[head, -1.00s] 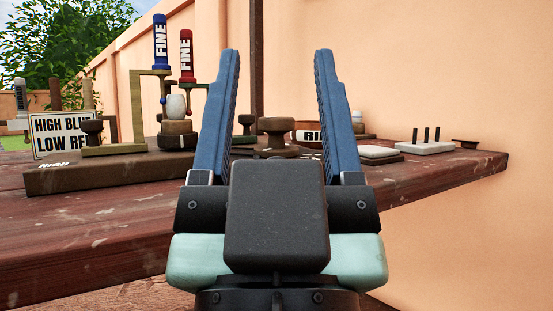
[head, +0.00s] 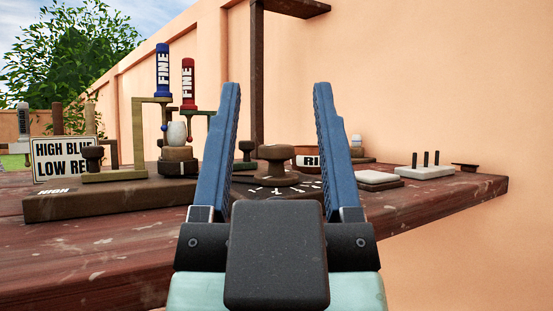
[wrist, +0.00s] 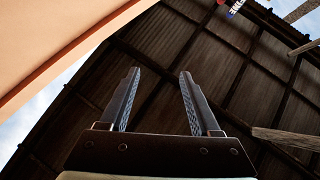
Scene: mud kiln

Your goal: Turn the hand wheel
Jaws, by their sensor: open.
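A brown round knob on a wide base (head: 277,162), the likeliest hand wheel, stands on the wooden bench (head: 110,240). White tick marks lie on a dark plate in front of its base. My gripper (head: 278,86) is open and empty, with two blue fingers pointing up and apart. In the head view the knob shows between the fingers, beyond them, and no contact shows. My black palm covers part of the bench in front of it. The wrist view shows my open fingers (wrist: 160,74) against a roof, and the knob is not in that view.
Left on the bench are a sign (head: 63,159), a blue tube (head: 162,70), a red tube (head: 188,83) and a white egg-shaped piece (head: 177,134). Right are a pale block (head: 373,181) and a white block with three pegs (head: 425,172). An orange wall (head: 430,70) stands behind.

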